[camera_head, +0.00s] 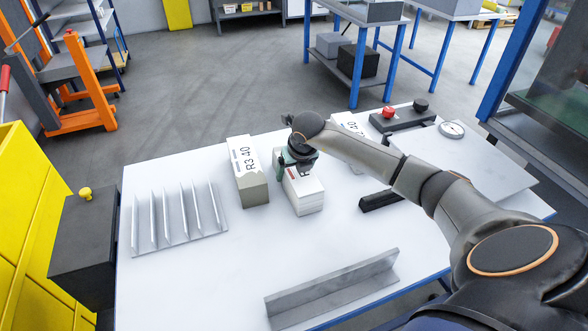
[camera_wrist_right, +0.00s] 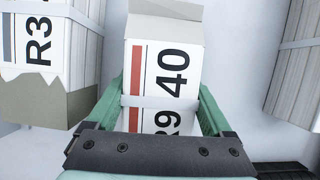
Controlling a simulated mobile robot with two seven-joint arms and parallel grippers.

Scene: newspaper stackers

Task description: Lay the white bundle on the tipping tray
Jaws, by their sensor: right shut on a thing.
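A white bundle (camera_head: 306,198), marked R9 40 and banded by a pale strap, stands on the white table (camera_head: 250,275) between two other bundles; I cannot tell whether it touches the tabletop. It also shows in the right wrist view (camera_wrist_right: 146,65). My right gripper (camera_head: 298,166), with green fingers, is shut on it from above, one finger on each side, as the wrist view (camera_wrist_right: 161,108) shows. A flat pale plate (camera_head: 475,160) at the table's right may be the tipping tray; I cannot tell for sure. My left gripper is out of view.
A grey-based bundle marked R3 40 (camera_head: 250,185) stands close left; another bundle (camera_head: 350,125) is behind my arm. A finned rack (camera_head: 178,222) is at left, an angled metal rail (camera_head: 335,290) in front. A dark block (camera_head: 381,200) lies right. The table's middle front is clear.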

